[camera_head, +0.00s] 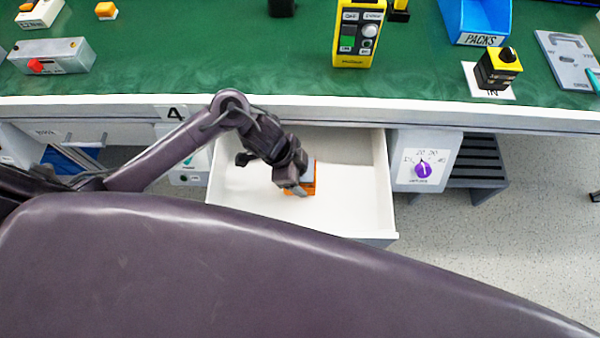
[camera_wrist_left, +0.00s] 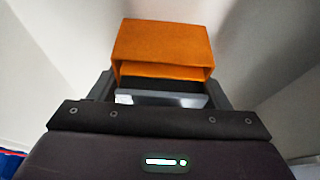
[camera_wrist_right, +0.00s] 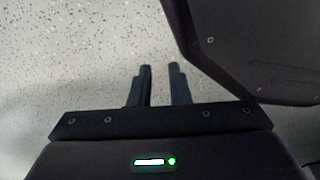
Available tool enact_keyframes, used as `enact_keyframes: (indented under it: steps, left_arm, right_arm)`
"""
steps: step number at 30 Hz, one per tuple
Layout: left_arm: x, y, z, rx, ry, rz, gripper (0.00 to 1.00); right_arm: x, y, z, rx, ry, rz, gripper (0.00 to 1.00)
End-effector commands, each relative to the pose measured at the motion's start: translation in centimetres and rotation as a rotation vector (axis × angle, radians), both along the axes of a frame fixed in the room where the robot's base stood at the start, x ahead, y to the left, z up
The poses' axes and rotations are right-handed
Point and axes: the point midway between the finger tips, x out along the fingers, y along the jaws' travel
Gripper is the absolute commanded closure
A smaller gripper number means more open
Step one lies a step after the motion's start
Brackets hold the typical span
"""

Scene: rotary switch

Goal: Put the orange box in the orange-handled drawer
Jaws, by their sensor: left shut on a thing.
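The orange box (camera_head: 309,188) is inside an open white drawer (camera_head: 355,205) under the bench. My left gripper (camera_head: 300,189) reaches down into that drawer and is shut on the box. In the left wrist view the orange box (camera_wrist_left: 162,45) sits between the fingers, with the drawer's pale walls around it. Whether the box touches the drawer floor is unclear. The drawer's front and handle are hidden behind my body, so the handle colour cannot be seen. My right gripper (camera_wrist_right: 160,70) is empty over the speckled floor, its fingers a narrow gap apart.
The green bench top (camera_head: 220,75) lies above the drawer, with a white front edge. A panel with a purple rotary knob (camera_head: 423,170) stands right of the drawer. A yellow control box (camera_head: 357,35) and a blue bin (camera_head: 474,18) stand on the bench.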

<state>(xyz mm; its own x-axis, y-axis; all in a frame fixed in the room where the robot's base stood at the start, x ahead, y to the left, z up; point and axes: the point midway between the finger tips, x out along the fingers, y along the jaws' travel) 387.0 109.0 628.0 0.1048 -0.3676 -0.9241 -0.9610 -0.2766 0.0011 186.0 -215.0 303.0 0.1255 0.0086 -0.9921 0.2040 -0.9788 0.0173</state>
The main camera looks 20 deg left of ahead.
Motion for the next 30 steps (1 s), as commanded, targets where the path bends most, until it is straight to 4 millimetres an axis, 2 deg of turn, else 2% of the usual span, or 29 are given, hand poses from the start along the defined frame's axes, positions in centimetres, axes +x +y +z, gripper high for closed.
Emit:
enact_keyframes:
  steps: [9, 10, 14, 22, 26, 30]
  left_arm:
    - [0.0, 0.0, -0.3, -0.001, -0.001, -0.001, 0.52]
    - [0.0, 0.0, -0.2, 0.000, 0.000, -0.001, 0.26]
    - [0.0, 0.0, -0.2, 0.000, 0.000, -0.001, 0.09]
    - [0.0, 0.0, -0.1, 0.000, 0.000, 0.000, 0.08]
    - [0.0, 0.2, 0.7, 0.000, -0.002, 0.000, 0.08]
    - [-0.2, 1.1, 3.1, 0.001, -0.005, -0.001, 0.08]
  right_arm:
    - [0.2, 0.0, 0.0, 0.000, -0.001, 0.000, 0.83]
    - [0.3, 0.1, 0.1, 0.000, -0.002, 0.000, 0.83]
    - [0.3, 0.1, 0.1, 0.000, -0.002, 0.000, 0.83]
    - [0.3, 0.1, 0.1, 0.001, -0.003, 0.000, 0.83]
    - [0.2, 0.0, 0.5, 0.001, -0.007, 0.000, 0.83]
    - [-2.3, -0.4, 0.0, -0.002, 0.014, 0.002, 0.83]
